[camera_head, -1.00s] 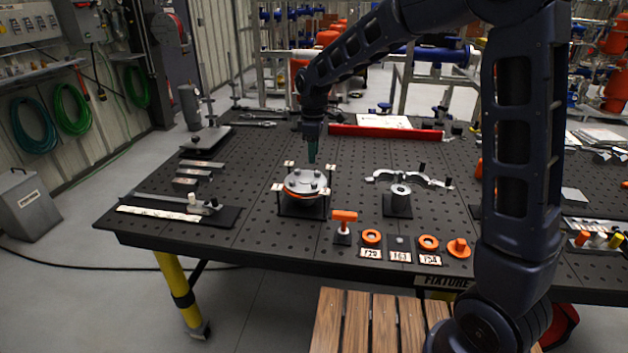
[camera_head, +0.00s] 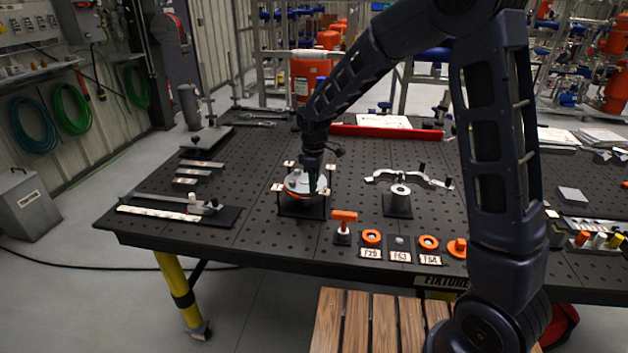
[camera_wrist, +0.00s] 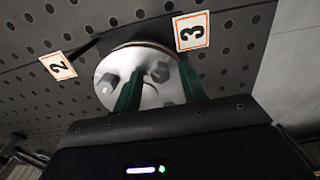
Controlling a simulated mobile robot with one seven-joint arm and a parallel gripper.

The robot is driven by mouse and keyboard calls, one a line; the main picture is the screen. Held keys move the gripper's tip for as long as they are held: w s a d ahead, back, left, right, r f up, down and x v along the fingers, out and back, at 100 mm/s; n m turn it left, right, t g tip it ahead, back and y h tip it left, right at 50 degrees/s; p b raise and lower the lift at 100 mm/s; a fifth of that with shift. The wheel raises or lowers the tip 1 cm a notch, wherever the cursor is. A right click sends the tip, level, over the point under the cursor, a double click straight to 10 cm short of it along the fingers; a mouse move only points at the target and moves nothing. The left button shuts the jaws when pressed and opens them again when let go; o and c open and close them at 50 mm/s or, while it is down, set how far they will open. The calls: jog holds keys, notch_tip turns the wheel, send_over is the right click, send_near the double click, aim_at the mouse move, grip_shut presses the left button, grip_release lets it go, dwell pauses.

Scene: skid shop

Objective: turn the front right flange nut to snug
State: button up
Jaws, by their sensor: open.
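The round grey flange (camera_head: 297,183) has an orange edge and sits on a dark stand on the perforated table. My gripper (camera_head: 315,186) points down over the flange's right side, hiding the front right nut in the head view. In the wrist view, the flange (camera_wrist: 143,62) carries several hex nuts. My gripper (camera_wrist: 159,66) is open, with its green fingers apart over the flange. One nut (camera_wrist: 160,72) shows between the fingers, and another nut (camera_wrist: 107,83) lies outside the left finger. I cannot tell whether the fingers touch the nut.
Number tags 2 (camera_wrist: 58,66) and 3 (camera_wrist: 191,30) stand by the flange. An orange-topped tool (camera_head: 343,224) and orange rings (camera_head: 371,237) are in front to the right. A clamp-like bracket (camera_head: 408,180) stands right.

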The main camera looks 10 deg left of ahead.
grip_shut()
jog(key=m, duration=1.2)
jog(key=shift+r+m, duration=0.1)
jog(key=shift+m, duration=0.2)
jog(key=m, duration=0.4)
jog(key=shift+m, duration=0.4)
